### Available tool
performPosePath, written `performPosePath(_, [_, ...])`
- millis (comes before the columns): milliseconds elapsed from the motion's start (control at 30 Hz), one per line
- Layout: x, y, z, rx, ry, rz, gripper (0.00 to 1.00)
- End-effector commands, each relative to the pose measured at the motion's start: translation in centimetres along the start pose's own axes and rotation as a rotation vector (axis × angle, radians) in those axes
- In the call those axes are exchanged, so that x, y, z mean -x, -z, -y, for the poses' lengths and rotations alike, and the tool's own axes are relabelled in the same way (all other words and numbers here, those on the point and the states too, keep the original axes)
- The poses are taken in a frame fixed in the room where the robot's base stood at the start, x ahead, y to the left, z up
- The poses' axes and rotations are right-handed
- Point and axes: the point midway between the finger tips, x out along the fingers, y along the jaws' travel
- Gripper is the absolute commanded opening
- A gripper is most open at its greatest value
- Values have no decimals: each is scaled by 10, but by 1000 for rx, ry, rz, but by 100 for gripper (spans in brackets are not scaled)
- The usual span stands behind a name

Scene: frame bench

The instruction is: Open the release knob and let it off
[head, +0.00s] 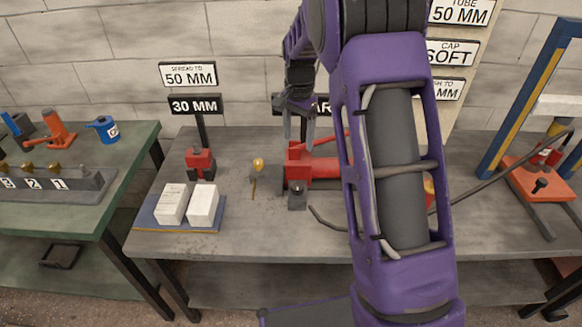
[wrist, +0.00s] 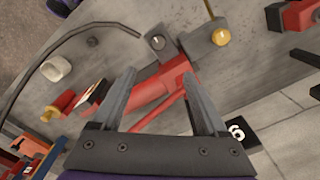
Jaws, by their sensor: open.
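A red hand pump (head: 322,170) lies on the grey bench, partly hidden behind my arm in the head view. In the wrist view its red body (wrist: 150,95) runs between and beyond my fingers. A grey block with a dark round part (wrist: 155,42) sits at the pump's end, and a yellow round knob or dial (wrist: 221,36) is beside it. I cannot tell for sure which is the release knob. The yellow piece also shows in the head view (head: 258,165), left of the pump. My gripper (head: 299,135) is open and empty above the pump, pointing down.
A dark hose (head: 325,220) curves over the bench. A blue tray (head: 152,222) with two white blocks (head: 203,204) and a red device (head: 201,163) stand to the left. Sign posts (head: 195,104) rise behind. A blue and yellow press frame (head: 525,95) stands right.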

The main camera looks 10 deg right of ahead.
Motion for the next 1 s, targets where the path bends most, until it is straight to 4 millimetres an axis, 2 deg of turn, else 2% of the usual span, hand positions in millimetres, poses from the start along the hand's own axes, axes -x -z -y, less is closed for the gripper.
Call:
performPosePath(167, [-15, -2, -4, -1, -17, 14, 76])
performPosePath(267, [-31, -2, -4, -1, -18, 15, 76])
performPosePath(700, [-126, -3, -5, -1, -15, 14, 76])
performPosePath(833, [-150, -3, -5, -1, -14, 13, 76])
performPosePath(1000, [-170, -3, -4, -1, -12, 11, 76])
